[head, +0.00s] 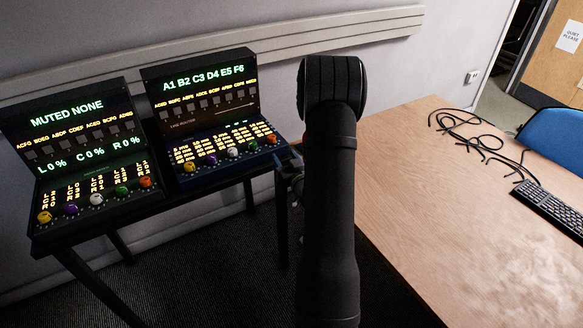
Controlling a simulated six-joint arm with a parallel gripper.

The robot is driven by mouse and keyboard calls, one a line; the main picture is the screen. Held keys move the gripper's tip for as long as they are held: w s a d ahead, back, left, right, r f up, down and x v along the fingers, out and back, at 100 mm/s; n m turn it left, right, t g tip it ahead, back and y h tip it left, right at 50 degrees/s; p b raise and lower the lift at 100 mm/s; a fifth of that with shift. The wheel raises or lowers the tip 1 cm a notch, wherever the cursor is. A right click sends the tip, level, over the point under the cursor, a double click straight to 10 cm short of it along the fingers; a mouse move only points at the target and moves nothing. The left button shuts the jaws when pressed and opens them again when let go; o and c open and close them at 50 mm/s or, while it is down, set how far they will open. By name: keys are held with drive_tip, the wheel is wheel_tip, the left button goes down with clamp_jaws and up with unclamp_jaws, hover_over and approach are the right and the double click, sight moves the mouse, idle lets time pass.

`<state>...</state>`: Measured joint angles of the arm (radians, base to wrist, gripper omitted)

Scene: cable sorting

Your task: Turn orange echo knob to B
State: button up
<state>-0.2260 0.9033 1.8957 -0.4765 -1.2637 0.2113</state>
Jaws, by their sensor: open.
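Two black panels stand side by side, each with a row of coloured knobs. An orange knob (271,139) sits at the right end of the row on the right panel (205,115). Another orange knob (145,182) ends the row on the left panel (75,140). The small labels are too blurred to tell which is the echo knob or where either points. My gripper (290,180) shows only in part beside my dark arm, just right of and below the right panel's orange knob. It is open, and I see nothing held; the arm hides much of it.
The panels stand on a dark narrow table (185,196) against the wall. To the right, a wooden desk (430,215) carries loose black cables (475,140) and a keyboard (548,205). A blue chair (555,132) stands behind it. The desk's middle is clear.

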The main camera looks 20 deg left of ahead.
drive_tip(key=v, duration=0.5)
drive_tip(key=shift+o, duration=0.3)
drive_tip(key=w+d+f+n+g+h, duration=0.2)
drive_tip(key=w+h, duration=0.5)
drive_tip(key=w, duration=1.1)
wheel_tip(320, 180, up, 21)
drive_tip(key=n+g+h, duration=0.3)
drive_tip(key=g+h, duration=0.2)
drive_tip(key=g, duration=0.6)
hover_over(271, 136)
drive_tip(key=s, duration=0.1)
drive_tip(key=f, duration=1.7)
drive_tip(key=shift+w+d+f, duration=0.1)
drive_tip(key=shift+w+f, duration=0.2)
drive_tip(key=shift+w, duration=0.05)
drive_tip(key=shift+c, duration=0.4)
